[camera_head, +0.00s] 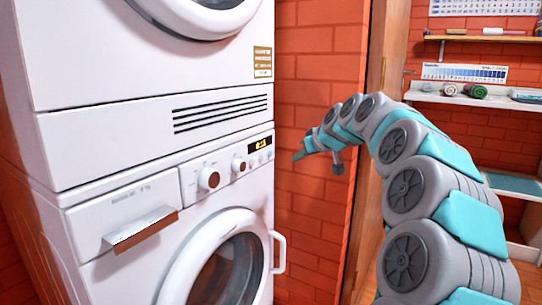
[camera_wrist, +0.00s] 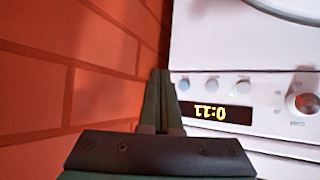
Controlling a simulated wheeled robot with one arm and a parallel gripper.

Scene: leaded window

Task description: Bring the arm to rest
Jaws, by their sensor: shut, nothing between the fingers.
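My grey and teal arm rises from the lower right in the head view and bends over to the left. My gripper (camera_head: 299,154) is at its end, small in that view, in front of the brick wall near the right edge of the white washing machine's panel. In the wrist view my gripper (camera_wrist: 160,76) shows two dark fingers pressed together, with nothing between them. The fingers point along the edge between the brick wall and the white machine. The washing machine's panel (camera_wrist: 270,97) with its lit display (camera_wrist: 209,111) lies just right of them. I cannot tell the exact gap.
Two white machines are stacked at the left; the lower one (camera_head: 128,203) has a round door (camera_head: 222,262) with a handle (camera_head: 280,252) sticking out and a drawer (camera_head: 140,230). A brick wall (camera_head: 305,230) stands behind my gripper. Shelves (camera_head: 480,98) with small items are at the right.

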